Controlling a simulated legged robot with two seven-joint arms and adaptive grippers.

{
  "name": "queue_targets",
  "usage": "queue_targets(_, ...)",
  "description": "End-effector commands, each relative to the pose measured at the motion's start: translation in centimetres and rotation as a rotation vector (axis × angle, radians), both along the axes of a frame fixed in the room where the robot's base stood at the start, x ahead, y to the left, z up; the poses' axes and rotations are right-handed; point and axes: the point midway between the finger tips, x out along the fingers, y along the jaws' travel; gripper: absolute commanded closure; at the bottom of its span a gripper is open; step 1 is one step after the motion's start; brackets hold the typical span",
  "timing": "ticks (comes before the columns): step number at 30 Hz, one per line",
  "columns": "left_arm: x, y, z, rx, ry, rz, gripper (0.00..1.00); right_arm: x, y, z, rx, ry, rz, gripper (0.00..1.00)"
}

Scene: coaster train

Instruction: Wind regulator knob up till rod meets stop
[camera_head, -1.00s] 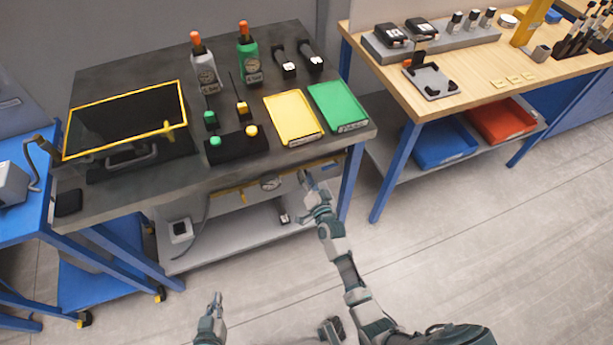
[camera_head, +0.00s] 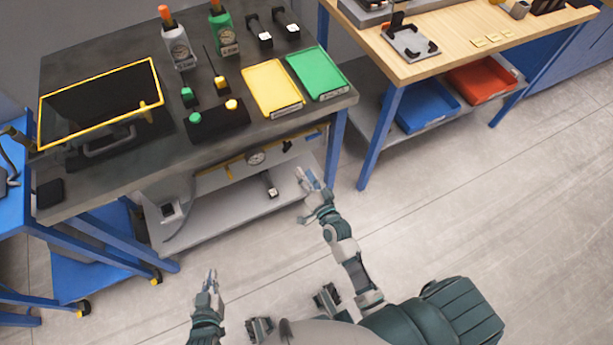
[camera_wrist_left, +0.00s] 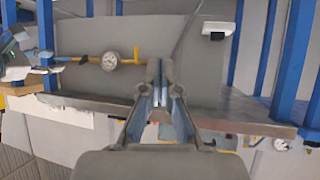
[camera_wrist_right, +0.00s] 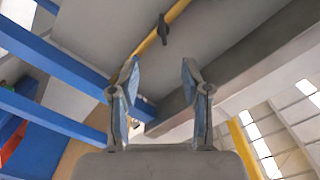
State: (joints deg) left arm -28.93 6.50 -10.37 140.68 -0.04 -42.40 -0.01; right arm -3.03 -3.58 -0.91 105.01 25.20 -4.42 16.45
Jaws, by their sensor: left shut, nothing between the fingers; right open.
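A yellow pipe (camera_head: 232,160) with a round white gauge (camera_head: 256,158) runs under the dark workbench's front edge. A small black knob-like fitting (camera_head: 287,146) sits on it right of the gauge; a dark fitting also shows on the pipe in the right wrist view (camera_wrist_right: 163,28). I cannot tell a rod or stop apart. My right gripper (camera_head: 308,178) is open and empty, in front of the bench's right end and apart from the pipe. My left gripper (camera_head: 210,279) is shut and empty, low in front of the bench. The left wrist view shows the gauge (camera_wrist_left: 110,60) ahead.
The dark bench top (camera_head: 110,170) is above the pipe, with a blue leg (camera_head: 336,155) at its right. A grey lower shelf (camera_head: 225,207) holds a black-and-white piece (camera_head: 269,184). A wooden bench (camera_head: 440,55) stands at right. The floor in front is clear.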

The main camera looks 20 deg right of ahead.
Motion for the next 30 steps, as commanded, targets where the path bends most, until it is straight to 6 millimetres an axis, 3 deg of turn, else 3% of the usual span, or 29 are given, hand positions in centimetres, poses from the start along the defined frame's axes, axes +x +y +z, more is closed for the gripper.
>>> queue_targets(14,0.3,-0.1,0.0,-0.005,-0.015,0.0,1.0,-1.2,0.0,-0.2,-0.027,0.0,0.001,0.52)
queue_targets(23,3.3,-1.8,5.1,-0.115,-0.408,-0.009,1.0,-5.2,0.7,-0.8,-0.518,-0.024,0.003,0.52)
queue_targets(26,3.4,-1.9,6.2,-0.131,-0.466,-0.01,1.0,-5.1,0.7,-0.5,-0.574,-0.029,0.002,0.52)
queue_targets(30,3.5,-2.0,7.1,-0.148,-0.527,-0.009,1.0,-3.0,0.8,-0.4,-0.576,-0.032,0.0,0.52)
